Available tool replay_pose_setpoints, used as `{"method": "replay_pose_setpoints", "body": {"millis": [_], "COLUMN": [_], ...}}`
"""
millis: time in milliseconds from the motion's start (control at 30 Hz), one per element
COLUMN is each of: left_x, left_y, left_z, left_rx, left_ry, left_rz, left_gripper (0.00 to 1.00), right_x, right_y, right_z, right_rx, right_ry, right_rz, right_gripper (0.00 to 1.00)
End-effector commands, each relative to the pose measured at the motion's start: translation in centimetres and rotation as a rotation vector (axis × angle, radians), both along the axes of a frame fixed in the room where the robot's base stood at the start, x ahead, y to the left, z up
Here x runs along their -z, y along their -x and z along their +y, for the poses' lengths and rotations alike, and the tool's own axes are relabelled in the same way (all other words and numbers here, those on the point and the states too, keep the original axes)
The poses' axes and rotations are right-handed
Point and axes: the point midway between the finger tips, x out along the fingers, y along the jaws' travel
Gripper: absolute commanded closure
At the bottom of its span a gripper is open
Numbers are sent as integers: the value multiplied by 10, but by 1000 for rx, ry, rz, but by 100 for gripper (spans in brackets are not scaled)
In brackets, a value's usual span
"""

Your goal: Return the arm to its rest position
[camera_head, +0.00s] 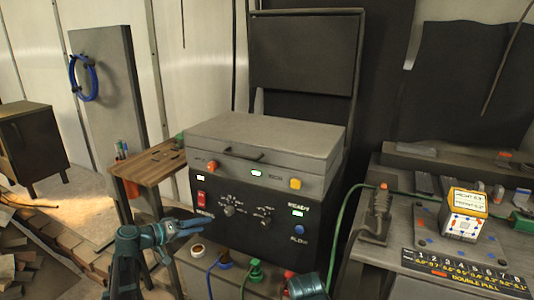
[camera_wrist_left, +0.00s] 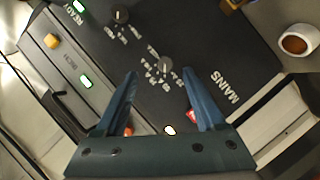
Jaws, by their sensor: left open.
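My left gripper (camera_head: 190,228) is in the lower middle left of the head view, in front of the black control box (camera_head: 262,222). Its teal arm comes up from the bottom edge. In the left wrist view the two blue fingers of the left gripper (camera_wrist_left: 161,76) are spread apart with nothing between them. The box's panel (camera_wrist_left: 185,45), with knobs and the word MAINS, lies beyond them. A red switch (camera_wrist_left: 192,114) shows by the right finger, partly hidden. A teal part of mine shows at the bottom edge of the head view; my right gripper is not seen.
A grey lidded unit (camera_head: 265,145) sits on the box. A wooden side table (camera_head: 150,165) stands at left. A small cup (camera_head: 197,250) and cable plugs (camera_head: 255,268) are low in front of the box. A workbench (camera_head: 400,235) with a labelled cube (camera_head: 464,213) is at right.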

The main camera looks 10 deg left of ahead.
Motion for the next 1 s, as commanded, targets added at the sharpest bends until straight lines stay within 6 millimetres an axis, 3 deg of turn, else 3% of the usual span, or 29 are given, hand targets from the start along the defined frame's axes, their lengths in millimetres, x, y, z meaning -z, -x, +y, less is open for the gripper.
{"method": "replay_pose_setpoints", "body": {"millis": [33, 200, 300, 400, 533, 700, 833, 1000], "left_x": [-11, -14, -14, -20, -36, -61, -75, -80], "left_y": [8, 56, 95, 137, 188, 234, 251, 257], "left_z": [-29, -135, -181, -213, -233, -237, -234, -231], "left_rx": [48, 252, 354, 432, 492, 502, 484, 469], "left_ry": [-30, -230, -379, -544, -772, -1029, -1154, -1220], "left_rz": [40, 258, 384, 497, 614, 699, 725, 735], "left_gripper": [28, 28, 28, 28, 28, 28, 28, 28], "right_x": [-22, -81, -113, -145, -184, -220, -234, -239], "right_y": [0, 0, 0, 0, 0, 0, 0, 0], "right_z": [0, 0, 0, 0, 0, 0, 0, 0], "right_rx": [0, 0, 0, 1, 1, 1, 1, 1], "right_ry": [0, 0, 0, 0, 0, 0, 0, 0], "right_rz": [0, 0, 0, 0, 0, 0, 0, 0], "right_gripper": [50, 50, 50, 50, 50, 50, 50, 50]}}
